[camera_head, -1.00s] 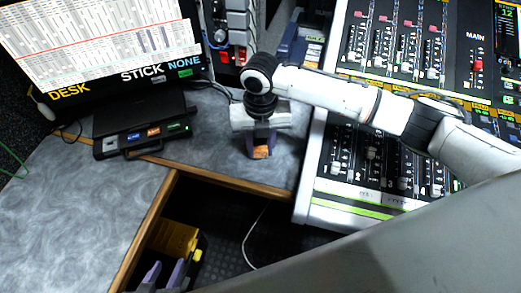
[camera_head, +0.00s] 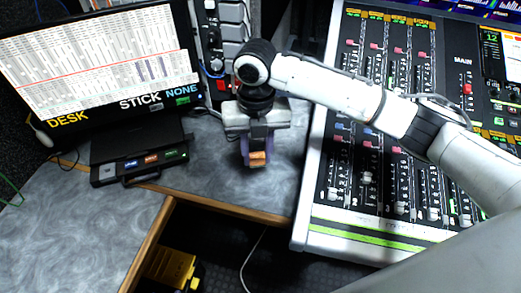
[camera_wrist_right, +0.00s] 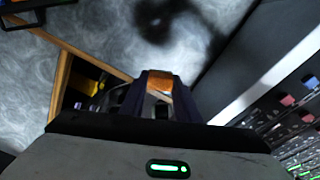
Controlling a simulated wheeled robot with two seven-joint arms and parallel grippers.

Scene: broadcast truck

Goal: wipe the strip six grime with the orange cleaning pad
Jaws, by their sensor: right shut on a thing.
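My right gripper (camera_head: 257,152) is shut on the orange cleaning pad (camera_head: 258,159) and points down above the grey desk. The pad also shows in the right wrist view (camera_wrist_right: 160,82), between the purple fingers, with bare grey desktop beyond it. The gripper is to the left of the mixing console (camera_head: 390,190), apart from it. I cannot make out the strip six grime in either view. My arm covers part of the fader strips. My left gripper is not in view.
A monitor (camera_head: 100,60) and a small button box (camera_head: 140,165) stand at the left on the desk (camera_head: 75,225). The desk's wooden edge (camera_head: 235,208) borders a dark gap with a yellow object (camera_head: 170,268) and a cable. The desktop left of the console is mostly clear.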

